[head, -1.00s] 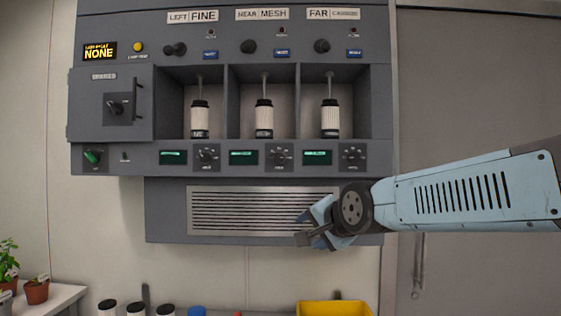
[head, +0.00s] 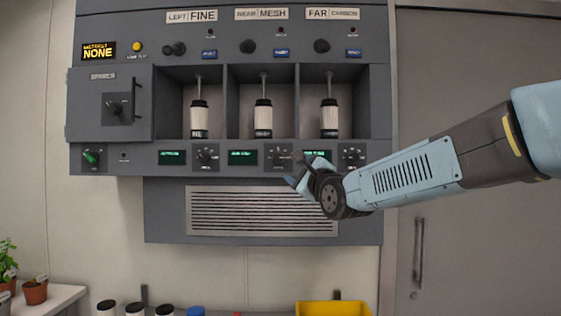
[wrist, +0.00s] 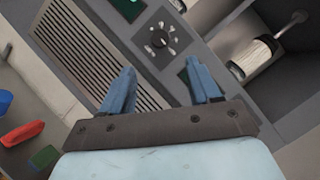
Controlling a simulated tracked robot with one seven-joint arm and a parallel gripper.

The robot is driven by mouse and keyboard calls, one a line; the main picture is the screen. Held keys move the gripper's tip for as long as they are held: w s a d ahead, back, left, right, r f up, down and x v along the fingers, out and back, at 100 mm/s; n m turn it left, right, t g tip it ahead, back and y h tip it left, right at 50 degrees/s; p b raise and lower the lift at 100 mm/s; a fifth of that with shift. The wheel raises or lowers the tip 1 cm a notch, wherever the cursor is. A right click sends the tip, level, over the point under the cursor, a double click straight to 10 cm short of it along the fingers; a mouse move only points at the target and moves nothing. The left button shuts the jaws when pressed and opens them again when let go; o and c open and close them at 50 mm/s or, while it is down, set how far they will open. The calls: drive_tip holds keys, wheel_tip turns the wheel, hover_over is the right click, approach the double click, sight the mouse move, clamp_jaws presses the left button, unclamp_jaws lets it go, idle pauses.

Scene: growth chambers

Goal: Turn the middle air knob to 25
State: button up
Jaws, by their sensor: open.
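The middle air knob (head: 279,155) is a round dark dial with pale marks around it. It sits on the lower strip of the grey cabinet, right of the middle green display (head: 243,157). What looks like the same knob (wrist: 158,40) shows in the wrist view just beyond my fingertips; its exact setting is too small to read. My gripper (head: 298,170) is open and empty, a little right of and below the knob in the head view. In the wrist view its two blue fingers (wrist: 163,68) are spread, apart from the knob.
The left knob (head: 207,155) and right knob (head: 352,156) flank the middle one. Bottles such as the middle one (head: 263,118) stand in bays above. A vent grille (head: 250,210) lies below. A yellow bin (head: 333,308) is at the bottom.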

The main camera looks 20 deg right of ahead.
sight(279, 159)
drive_tip(key=x, duration=1.1)
drive_tip(key=shift+w+r, duration=0.1)
drive_tip(key=shift+w, duration=0.2)
drive_tip(key=shift+c, duration=0.2)
drive_tip(key=c, duration=0.9)
drive_tip(key=shift+a, duration=0.15)
drive_tip(key=shift+c, duration=0.5)
